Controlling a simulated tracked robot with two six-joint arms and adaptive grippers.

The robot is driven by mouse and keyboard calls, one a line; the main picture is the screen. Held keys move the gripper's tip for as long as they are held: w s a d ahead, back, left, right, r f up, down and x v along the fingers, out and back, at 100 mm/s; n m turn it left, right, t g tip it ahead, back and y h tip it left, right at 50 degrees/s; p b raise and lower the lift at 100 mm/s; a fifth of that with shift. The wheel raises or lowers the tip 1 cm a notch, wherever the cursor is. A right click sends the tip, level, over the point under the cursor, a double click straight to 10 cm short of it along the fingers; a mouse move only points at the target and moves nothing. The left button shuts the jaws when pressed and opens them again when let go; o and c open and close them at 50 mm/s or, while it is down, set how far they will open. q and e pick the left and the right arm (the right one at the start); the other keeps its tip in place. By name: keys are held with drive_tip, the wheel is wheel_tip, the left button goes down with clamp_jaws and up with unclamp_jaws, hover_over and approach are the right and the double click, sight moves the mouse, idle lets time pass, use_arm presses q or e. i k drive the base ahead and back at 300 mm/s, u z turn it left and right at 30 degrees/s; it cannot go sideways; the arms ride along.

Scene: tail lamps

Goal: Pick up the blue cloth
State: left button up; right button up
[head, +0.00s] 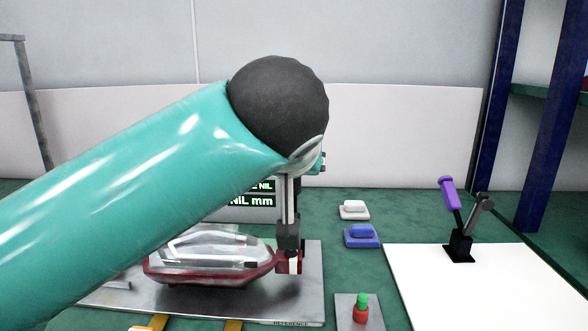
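The blue cloth (362,237) lies on the green table right of centre, a small folded-looking pad with a raised block on top. My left arm crosses the view from the left, and its gripper (289,262) points down at the right end of a red and clear tail lamp (208,268). The gripper is left of the blue cloth and apart from it. Its fingers look narrow and overlap the lamp's end, so I cannot tell whether they are open or shut, or touching the lamp. My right gripper is not in view.
A similar white pad (353,209) lies just behind the blue cloth. The lamp is over a metal plate (300,308). A red and green piece (361,309) stands on a small plate in front. A purple-handled clamp (449,195) stands by a white board (480,290) at right. A display (250,199) is partly hidden by my arm.

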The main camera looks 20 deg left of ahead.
sight(358, 235)
drive_tip(key=k, duration=1)
